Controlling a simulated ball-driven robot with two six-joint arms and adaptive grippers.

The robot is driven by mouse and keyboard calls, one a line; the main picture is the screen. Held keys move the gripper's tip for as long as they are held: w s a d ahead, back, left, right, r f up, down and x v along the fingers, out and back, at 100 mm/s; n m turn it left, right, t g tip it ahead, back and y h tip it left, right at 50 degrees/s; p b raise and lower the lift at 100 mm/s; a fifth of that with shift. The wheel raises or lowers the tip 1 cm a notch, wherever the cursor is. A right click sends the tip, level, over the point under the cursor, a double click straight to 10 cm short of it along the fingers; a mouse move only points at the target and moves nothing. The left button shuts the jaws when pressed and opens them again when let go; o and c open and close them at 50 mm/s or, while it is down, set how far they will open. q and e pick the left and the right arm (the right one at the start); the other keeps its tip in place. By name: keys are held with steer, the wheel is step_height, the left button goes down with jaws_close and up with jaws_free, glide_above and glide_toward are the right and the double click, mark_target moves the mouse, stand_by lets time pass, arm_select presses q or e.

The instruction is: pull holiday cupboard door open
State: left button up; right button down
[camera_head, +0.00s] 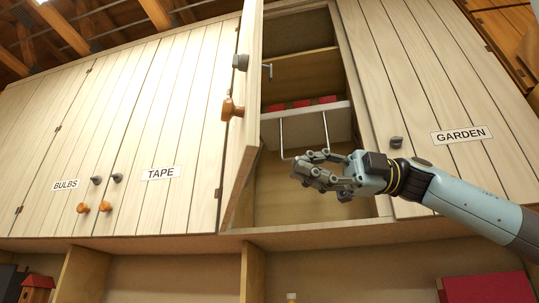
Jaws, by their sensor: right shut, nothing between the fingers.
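A pale plank cupboard door (246,125) between the doors marked TAPE and GARDEN stands swung open to the left, seen nearly edge-on. No holiday label can be read on it. It carries an orange knob (232,109) and a grey catch (240,62). My right gripper (308,172) is shut and empty in front of the lower part of the open compartment (283,205). It is to the right of the door and apart from the knob. My left gripper is not in view.
Inside the compartment is a pale bin (342,122) with red contents and a thin wire handle (282,139) close to my right gripper. Shut TAPE (150,135) and BULBS doors are left, a shut GARDEN door (435,85) right. A ledge (320,229) runs below.

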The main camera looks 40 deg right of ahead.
steer(key=p+x, duration=0.4)
steer(key=x, duration=0.2)
steer(key=shift+a+p, duration=0.25)
steer(key=shift+p, duration=0.15)
steer(key=shift+w, duration=0.15)
